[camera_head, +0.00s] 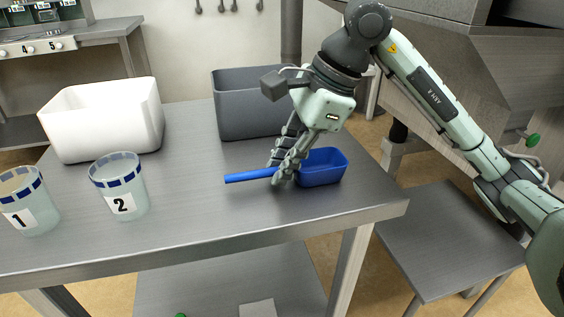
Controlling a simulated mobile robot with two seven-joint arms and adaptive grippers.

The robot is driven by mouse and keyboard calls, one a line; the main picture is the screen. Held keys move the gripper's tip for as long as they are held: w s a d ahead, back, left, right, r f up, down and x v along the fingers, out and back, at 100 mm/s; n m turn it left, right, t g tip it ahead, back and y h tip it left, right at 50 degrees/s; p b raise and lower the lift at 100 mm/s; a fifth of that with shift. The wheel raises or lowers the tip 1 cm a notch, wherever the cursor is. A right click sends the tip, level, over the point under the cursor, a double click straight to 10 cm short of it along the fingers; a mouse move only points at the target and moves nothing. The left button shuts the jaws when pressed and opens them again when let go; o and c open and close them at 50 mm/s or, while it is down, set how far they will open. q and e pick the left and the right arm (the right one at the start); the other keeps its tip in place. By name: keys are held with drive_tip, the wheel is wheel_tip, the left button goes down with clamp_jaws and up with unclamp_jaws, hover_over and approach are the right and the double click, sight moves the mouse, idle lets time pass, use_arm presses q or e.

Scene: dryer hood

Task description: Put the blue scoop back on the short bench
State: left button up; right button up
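The blue scoop (320,169) is on the steel table (200,220) near its right end, its tub to the right and its handle pointing left. My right gripper (277,172) reaches down over the scoop where the handle meets the tub. Its fingers are on either side of the handle and hide part of it; whether they are closed on it is unclear. A low steel bench (450,235) stands to the right, lower than the table, and its visible top is bare. My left gripper is not in view.
A white bin (105,120) and a dark grey bin (245,105) stand at the back of the table. Cups numbered 1 (30,210) and 2 (120,190) are at the left. A large steel housing (500,80) rises behind the low bench.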

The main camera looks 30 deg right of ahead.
drive_tip(key=shift+o, duration=1.1)
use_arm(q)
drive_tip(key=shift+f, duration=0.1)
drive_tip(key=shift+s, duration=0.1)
use_arm(e)
drive_tip(key=shift+r, duration=0.1)
